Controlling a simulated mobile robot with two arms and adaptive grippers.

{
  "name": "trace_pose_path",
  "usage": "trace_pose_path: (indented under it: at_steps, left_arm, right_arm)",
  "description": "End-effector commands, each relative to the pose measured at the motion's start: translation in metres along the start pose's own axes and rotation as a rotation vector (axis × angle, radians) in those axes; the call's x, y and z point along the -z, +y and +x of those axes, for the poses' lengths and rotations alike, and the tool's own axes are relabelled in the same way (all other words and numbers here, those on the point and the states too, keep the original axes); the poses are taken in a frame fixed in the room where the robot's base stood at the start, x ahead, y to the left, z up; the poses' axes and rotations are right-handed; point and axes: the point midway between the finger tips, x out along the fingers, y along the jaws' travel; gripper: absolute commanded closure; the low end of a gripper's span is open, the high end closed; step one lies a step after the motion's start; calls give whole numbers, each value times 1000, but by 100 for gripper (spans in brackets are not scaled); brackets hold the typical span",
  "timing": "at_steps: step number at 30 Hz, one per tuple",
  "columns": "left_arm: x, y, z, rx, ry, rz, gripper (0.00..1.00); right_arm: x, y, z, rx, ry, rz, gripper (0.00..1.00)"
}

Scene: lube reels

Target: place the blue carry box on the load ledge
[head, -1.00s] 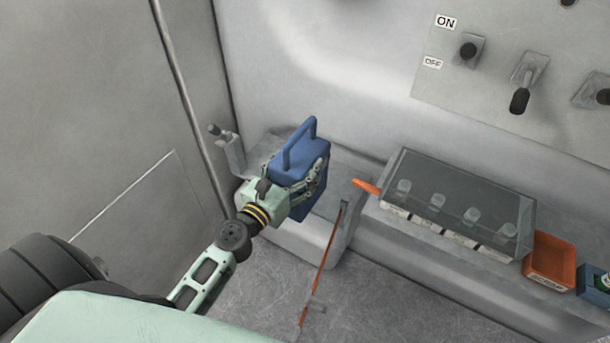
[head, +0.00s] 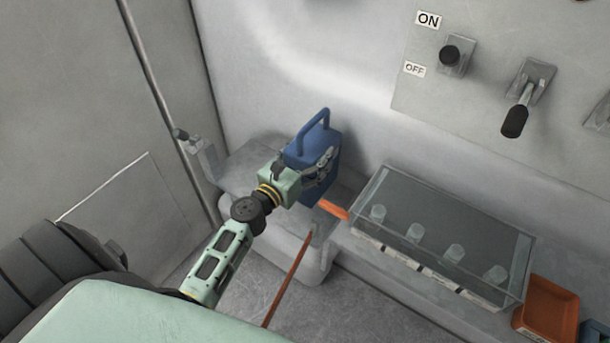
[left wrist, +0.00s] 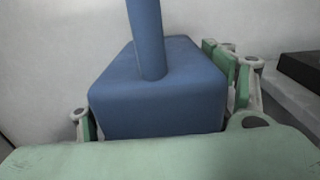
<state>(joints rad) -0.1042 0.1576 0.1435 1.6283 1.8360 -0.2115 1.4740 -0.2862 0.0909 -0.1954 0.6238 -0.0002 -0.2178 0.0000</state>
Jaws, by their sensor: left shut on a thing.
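The blue carry box (head: 327,150) has a tall loop handle and stands upright. My left gripper (head: 322,172) is shut on its body, with one finger showing along its near right side. In the left wrist view the box (left wrist: 160,95) sits between the fingers (left wrist: 165,110), its handle rising toward the camera. The grey ledge (head: 245,165) with a rounded front is below and around the box in the head view. The box's underside is hidden, so I cannot tell whether it touches the ledge. My right gripper is not in view.
A clear-lidded case (head: 440,240) with several small cups stands right of the box. An orange bin (head: 548,305) is beyond it. An orange rod (head: 290,275) slants in front of the ledge. A lever bracket (head: 198,155) stands at the left. A switch panel (head: 490,80) is on the wall.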

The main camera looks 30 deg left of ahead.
Motion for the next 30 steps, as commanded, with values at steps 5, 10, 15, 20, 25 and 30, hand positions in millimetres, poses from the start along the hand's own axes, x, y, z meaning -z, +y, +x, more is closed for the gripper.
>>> trace_pose_path:
  at_steps: [5, 10, 15, 20, 25, 30]
  left_arm:
    - [20, 0, 2, 1, -8, -1, 89]
    - [40, -1, 2, 1, -7, -3, 89]
    - [58, 0, 2, 1, -8, -1, 89]
    - [58, 0, 1, 2, -9, 0, 89]
    - [59, 0, 1, 2, -8, 0, 89]
    - [63, 0, 1, 1, -3, 0, 18]
  right_arm:
    - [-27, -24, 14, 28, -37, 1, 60]
    - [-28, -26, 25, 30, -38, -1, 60]
    - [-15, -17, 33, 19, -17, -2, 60]
    - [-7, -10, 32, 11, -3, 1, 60]
    - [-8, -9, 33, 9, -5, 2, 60]
    - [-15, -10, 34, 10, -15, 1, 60]
